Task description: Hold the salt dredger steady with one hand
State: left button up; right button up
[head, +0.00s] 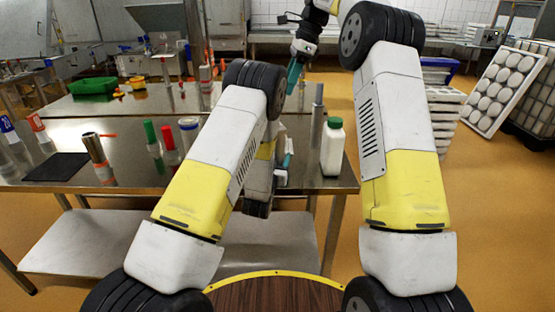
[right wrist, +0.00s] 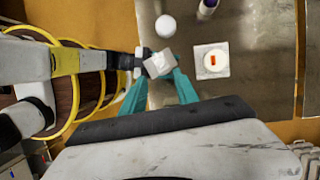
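I cannot pick out the salt dredger for certain. In the head view my left arm bends down over the table's front right, its teal fingers (head: 287,152) partly hidden by its own links; I cannot tell whether they hold anything. My right gripper (head: 293,72) is raised higher, beyond the left elbow. In the right wrist view its two teal fingers (right wrist: 158,88) are spread apart. A pale grey block (right wrist: 160,65) shows between them at the end of my left arm; whether it is held or part of that arm is unclear.
A white bottle with a green cap (head: 333,150) stands at the steel table's right edge. A white square (right wrist: 222,66) lies on the table.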

pick_arm(q)
grip_shut()
pick_arm(e)
jog(key=shift+o, duration=0.5)
jog(key=a+r+h, duration=0.2)
jog(key=a+h, duration=0.2)
jog(key=shift+t, duration=0.3)
jog(key=f, duration=1.1)
jog(key=shift+s+f, duration=0.2)
jog(key=shift+s, duration=0.1)
grip_shut()
dwell(0.3)
